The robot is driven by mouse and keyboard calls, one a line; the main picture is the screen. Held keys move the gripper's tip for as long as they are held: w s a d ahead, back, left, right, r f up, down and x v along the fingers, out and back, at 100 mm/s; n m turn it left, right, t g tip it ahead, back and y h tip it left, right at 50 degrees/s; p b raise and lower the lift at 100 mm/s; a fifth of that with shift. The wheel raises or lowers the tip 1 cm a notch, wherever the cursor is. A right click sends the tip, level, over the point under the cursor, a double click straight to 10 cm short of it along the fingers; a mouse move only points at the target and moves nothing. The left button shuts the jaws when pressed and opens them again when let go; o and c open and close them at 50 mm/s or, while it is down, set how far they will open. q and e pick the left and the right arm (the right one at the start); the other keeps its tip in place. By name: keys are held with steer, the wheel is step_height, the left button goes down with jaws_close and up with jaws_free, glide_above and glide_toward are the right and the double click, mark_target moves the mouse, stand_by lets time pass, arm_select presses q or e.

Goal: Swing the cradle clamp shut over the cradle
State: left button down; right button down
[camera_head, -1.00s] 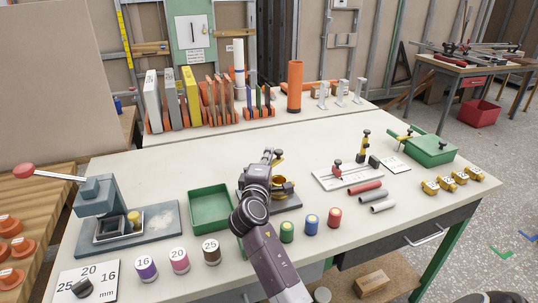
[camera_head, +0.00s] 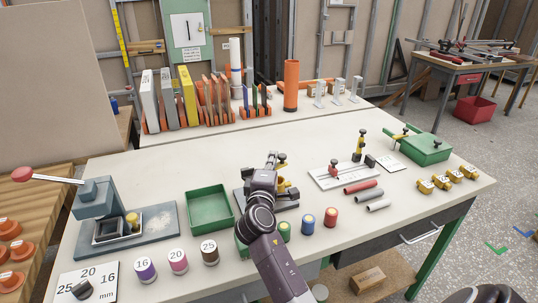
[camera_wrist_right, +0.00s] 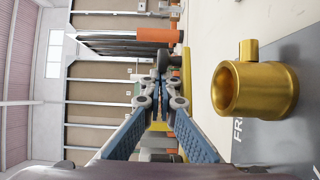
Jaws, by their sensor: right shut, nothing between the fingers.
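In the head view, my right gripper (camera_head: 272,158) is over the small grey fixture plate (camera_head: 288,204) near the table's middle and hides part of it. A brass-yellow part (camera_head: 284,187) of this fixture shows just right of the gripper. In the right wrist view, a gold ring-shaped cup (camera_wrist_right: 262,90) with a side stub stands on the grey plate, right of and apart from the fingers. The right gripper's fingers (camera_wrist_right: 162,82) are shut and empty. A yellow bar (camera_wrist_right: 186,75) and a dark knob (camera_wrist_right: 165,62) show by the fingertips; contact cannot be told. My left gripper is out of view.
A green tray (camera_head: 210,208) stands left of the fixture. Several coloured cylinders, among them a blue one (camera_head: 307,223), stand at the front. A white plate (camera_head: 345,176) with knobs is to the right. A lever press (camera_head: 98,205) stands at the left. The table behind the fixture is clear.

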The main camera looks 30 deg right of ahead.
steer(key=shift+s+p, duration=0.3)
steer(key=shift+s, duration=0.65)
